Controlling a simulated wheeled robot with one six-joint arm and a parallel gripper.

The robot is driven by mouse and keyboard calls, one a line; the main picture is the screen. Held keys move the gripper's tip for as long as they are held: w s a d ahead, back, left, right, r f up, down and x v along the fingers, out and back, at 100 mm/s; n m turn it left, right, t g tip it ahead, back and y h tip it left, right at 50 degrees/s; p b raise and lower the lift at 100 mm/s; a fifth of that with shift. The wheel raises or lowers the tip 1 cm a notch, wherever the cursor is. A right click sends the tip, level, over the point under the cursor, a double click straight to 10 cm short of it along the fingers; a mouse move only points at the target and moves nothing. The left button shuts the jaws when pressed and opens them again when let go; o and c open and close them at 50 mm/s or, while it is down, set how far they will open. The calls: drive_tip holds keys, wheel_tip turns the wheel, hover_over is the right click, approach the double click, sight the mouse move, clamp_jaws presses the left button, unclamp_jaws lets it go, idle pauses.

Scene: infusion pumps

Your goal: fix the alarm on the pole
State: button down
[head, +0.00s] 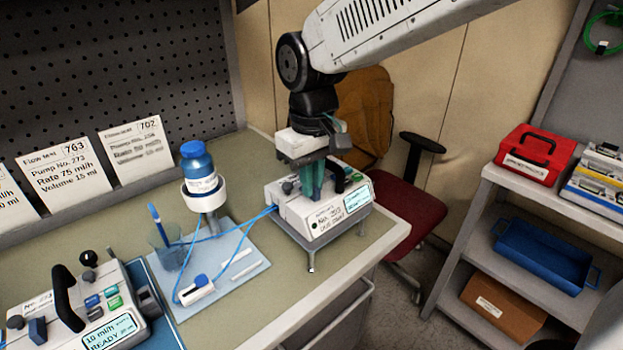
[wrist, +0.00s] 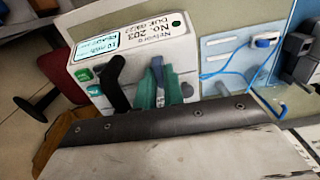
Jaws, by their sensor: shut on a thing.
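A white pump (head: 312,215) stands on a small grey stand near the bench's right corner. Its screen (head: 357,199) is lit and appears to read READY. My gripper (head: 312,190) is over this pump, pointing down, with teal fingers. In the wrist view my gripper (wrist: 160,95) is shut on a grey-blue knob (wrist: 158,70) on the pump's top, beside a black handle (wrist: 116,85). The pump's label (wrist: 130,38) reads No. 203. A blue-capped bottle (head: 198,168) sits in a white ring on a short post (head: 212,224), with a blue line leading to the pump.
A second pump (head: 85,312) with a black handle is at front left. A pale blue board (head: 240,275) carries a blue-and-white clamp (head: 197,288) and a cup (head: 165,240). Cards (head: 136,150) stand at the back. A red chair (head: 400,210) and shelves (head: 545,205) are right.

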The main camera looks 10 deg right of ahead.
sight(320, 203)
drive_tip(key=c, duration=1.5)
unclamp_jaws()
drive_tip(key=shift+r, duration=0.1)
wheel_tip(320, 203, up, 8)
drive_tip(key=shift+f, duration=0.15)
drive_tip(key=shift+s+d+f, duration=0.3)
drive_tip(key=shift+s+f, duration=0.2)
drive_tip(key=shift+s+d+f, duration=0.3)
drive_tip(key=shift+s+f, duration=0.2)
drive_tip(key=s+d+f+m, duration=0.1)
drive_tip(key=s+d+m, duration=0.2)
drive_tip(key=s+d, duration=0.6)
drive_tip(key=s+d+f+m+t, duration=0.1)
drive_tip(key=s+d+m, duration=0.2)
drive_tip(key=s+d, duration=0.6)
drive_tip(key=shift+d+f+m, duration=0.3)
drive_tip(key=shift+d+f, duration=0.1)
drive_tip(key=shift+d, duration=0.3)
